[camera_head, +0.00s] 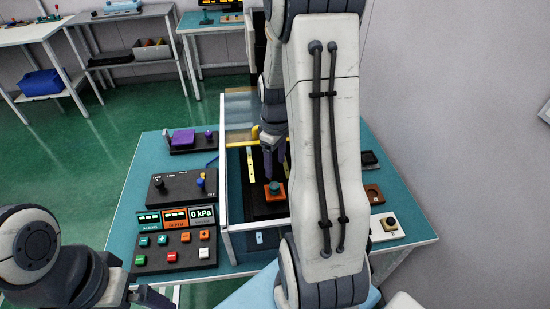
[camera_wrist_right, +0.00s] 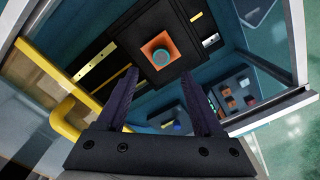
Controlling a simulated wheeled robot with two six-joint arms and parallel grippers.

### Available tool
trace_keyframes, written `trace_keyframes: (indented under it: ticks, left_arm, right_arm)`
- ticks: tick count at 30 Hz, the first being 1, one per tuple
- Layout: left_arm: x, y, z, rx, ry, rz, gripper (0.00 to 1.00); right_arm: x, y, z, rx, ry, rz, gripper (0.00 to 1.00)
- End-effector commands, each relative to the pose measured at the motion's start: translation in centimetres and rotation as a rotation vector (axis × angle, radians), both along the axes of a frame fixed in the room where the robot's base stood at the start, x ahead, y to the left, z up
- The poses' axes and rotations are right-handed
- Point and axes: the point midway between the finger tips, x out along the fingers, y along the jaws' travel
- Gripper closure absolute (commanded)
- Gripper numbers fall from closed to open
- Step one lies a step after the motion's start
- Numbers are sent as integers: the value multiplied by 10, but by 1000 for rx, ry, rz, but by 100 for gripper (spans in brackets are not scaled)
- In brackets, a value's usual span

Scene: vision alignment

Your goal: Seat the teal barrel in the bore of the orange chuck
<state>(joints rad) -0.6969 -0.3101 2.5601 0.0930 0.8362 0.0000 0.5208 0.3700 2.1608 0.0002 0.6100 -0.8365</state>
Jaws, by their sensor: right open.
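The orange chuck (camera_head: 275,198) sits on a black plate inside the open-fronted enclosure; it is a square block in the right wrist view (camera_wrist_right: 174,69). The teal barrel (camera_head: 274,187) stands at the chuck's middle, and in the wrist view its round end (camera_wrist_right: 161,57) lies within the orange square. How deep it sits in the bore I cannot tell. My right gripper (camera_wrist_right: 158,78) is open and empty, its dark purple fingers apart, above and a little behind the chuck in the head view (camera_head: 273,172). My left gripper (camera_head: 152,297) is partly visible at the bottom left, its jaws unclear.
A yellow handle (camera_wrist_right: 74,115) and frame edge run close beside my right gripper. A button panel (camera_head: 176,249) and a purple block (camera_head: 183,139) on a dark stand are left of the enclosure. My right arm hides much of the enclosure's right side.

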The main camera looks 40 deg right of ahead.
Motion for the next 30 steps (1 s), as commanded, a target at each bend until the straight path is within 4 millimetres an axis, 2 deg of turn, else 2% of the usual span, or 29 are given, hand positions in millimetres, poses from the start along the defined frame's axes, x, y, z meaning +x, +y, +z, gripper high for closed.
trace_keyframes:
  ticks: [5,11,14,17,20,22,24,27,30]
  left_arm:
    - [0,0,-3,0,0,0,0]
    - [0,0,-3,0,0,0,0]
    - [0,0,-3,0,0,0,0]
    - [0,0,-2,0,0,0,0]
    - [0,0,-3,0,0,0,0]
    - [0,0,-3,0,0,0,0]
    - [0,0,-3,0,0,0,0]
    - [0,0,-3,0,0,0,0]
    - [0,0,-3,0,0,0,0]
  right_arm:
    - [1,0,20,-1,-1,0,32]
    - [0,0,24,1,1,0,32]
    - [2,10,27,1,-2,11,32]
    - [7,45,37,2,-10,42,32]
    - [5,105,51,10,-21,92,32]
    - [-5,152,62,17,-28,131,32]
    - [-24,195,71,29,-32,167,32]
    - [-59,245,81,47,-35,219,32]
    - [-97,279,87,64,-31,263,32]
